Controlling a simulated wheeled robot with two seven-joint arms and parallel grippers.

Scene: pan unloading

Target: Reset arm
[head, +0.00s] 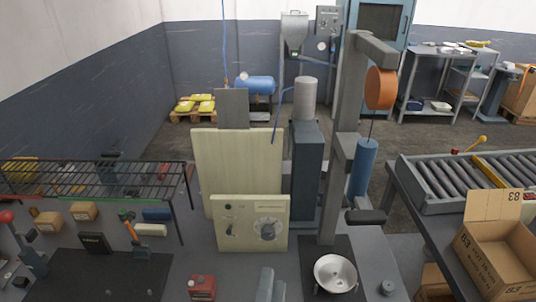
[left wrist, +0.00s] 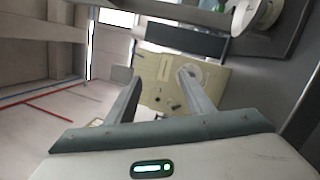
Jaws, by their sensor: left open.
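A round metal thing (left wrist: 255,14), perhaps the same pan, is cut off at the top of the left wrist view. My right gripper is in neither view.
A beige machine with a dial panel (head: 250,222) stands ahead of the gripper. A grey post (head: 340,140) rises behind the pan. A wire rack (head: 90,180) is at left; a roller conveyor (head: 455,182) and open cardboard box (head: 492,262) are at right.

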